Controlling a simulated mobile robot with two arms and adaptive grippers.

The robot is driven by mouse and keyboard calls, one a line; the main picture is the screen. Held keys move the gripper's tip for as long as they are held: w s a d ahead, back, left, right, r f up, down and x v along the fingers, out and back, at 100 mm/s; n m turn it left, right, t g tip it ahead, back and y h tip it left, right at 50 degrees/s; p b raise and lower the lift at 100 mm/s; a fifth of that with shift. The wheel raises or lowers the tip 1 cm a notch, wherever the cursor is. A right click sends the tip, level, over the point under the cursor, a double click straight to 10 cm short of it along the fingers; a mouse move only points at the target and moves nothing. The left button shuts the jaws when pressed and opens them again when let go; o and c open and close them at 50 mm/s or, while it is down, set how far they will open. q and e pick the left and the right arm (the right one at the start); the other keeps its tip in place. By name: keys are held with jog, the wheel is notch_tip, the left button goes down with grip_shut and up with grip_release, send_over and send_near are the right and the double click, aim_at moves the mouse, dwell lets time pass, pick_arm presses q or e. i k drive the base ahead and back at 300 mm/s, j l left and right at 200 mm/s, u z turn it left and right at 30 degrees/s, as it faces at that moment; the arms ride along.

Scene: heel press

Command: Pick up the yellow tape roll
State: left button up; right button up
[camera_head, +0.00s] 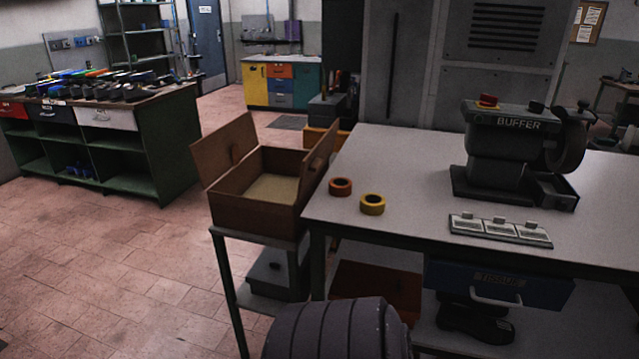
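The yellow tape roll (373,204) lies flat on the grey-white worktable (400,160), near its left front corner. An orange-red tape roll (341,187) lies just behind it and to its left, a small gap apart. Neither of my grippers shows in the head view, and nothing touches the yellow roll. A dark ribbed rounded shape at the bottom centre may be part of my own body; I cannot tell.
An open wooden box (253,213) on a stand adjoins the table's left side. A buffer machine (500,150) and a tray with white pieces (499,230) stand to the right. A blue drawer (500,285) is below. The tabletop behind the rolls is clear.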

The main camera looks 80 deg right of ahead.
aim_at(373, 205)
jog(key=z, duration=0.45)
jog(key=j+z, duration=0.1)
jog(key=z, duration=1.65)
jog(key=k+z, duration=0.1)
jog(key=z, duration=0.35)
